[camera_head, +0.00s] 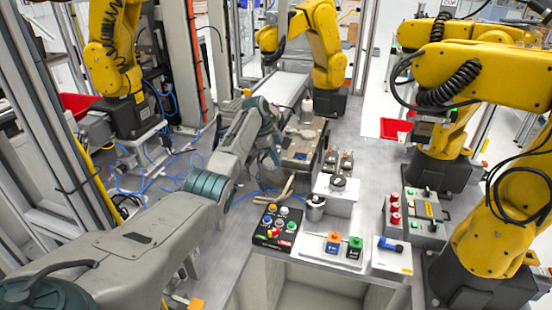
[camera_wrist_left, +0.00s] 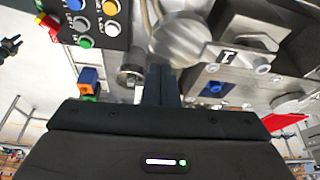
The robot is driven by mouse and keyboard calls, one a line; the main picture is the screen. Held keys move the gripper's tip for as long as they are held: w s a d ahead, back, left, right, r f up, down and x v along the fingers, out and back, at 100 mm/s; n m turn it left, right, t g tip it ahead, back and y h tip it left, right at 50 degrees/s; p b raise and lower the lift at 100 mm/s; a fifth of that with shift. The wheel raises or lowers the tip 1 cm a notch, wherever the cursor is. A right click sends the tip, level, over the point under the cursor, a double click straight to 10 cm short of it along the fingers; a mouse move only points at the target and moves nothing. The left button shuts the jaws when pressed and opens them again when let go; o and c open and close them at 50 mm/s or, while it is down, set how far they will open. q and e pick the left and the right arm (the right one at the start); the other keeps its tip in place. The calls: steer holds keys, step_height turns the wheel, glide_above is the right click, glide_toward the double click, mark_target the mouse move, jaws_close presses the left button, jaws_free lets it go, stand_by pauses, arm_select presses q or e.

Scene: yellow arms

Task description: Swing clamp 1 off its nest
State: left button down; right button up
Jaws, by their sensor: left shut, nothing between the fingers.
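My left gripper (camera_head: 276,157) reaches down beside the metal fixture block (camera_head: 302,148) in the middle of the bench. In the left wrist view its dark fingers (camera_wrist_left: 160,84) are together, with nothing between them. A plate marked 1 (camera_wrist_left: 228,57) lies just right of the fingertips, on a grey metal fixture. A round metal disc (camera_wrist_left: 180,38) is close beyond the fingertips; I cannot tell whether they touch. I cannot make out which part is the clamp 1 arm, or its nest. My right gripper cannot be identified.
A black button panel (camera_head: 278,226) and a metal cup (camera_head: 315,207) stand near the front. Two small clamp-like fittings (camera_head: 338,161) are right of the block. Several yellow robot arms (camera_head: 480,75) surround the bench. Blue cables (camera_head: 150,165) lie at left.

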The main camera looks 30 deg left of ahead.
arm_select(q)
steer(key=shift+s+a, duration=0.15)
steer(key=shift+a, duration=0.15)
steer(key=w+b+v, duration=0.1)
steer(key=b+v, duration=0.2)
steer(key=v, duration=0.7)
steer(key=shift+s+d+r+b, duration=0.15)
steer(key=shift+s+r+b, duration=0.2)
steer(key=shift+s+r, duration=0.1)
steer(key=shift+d, duration=0.1)
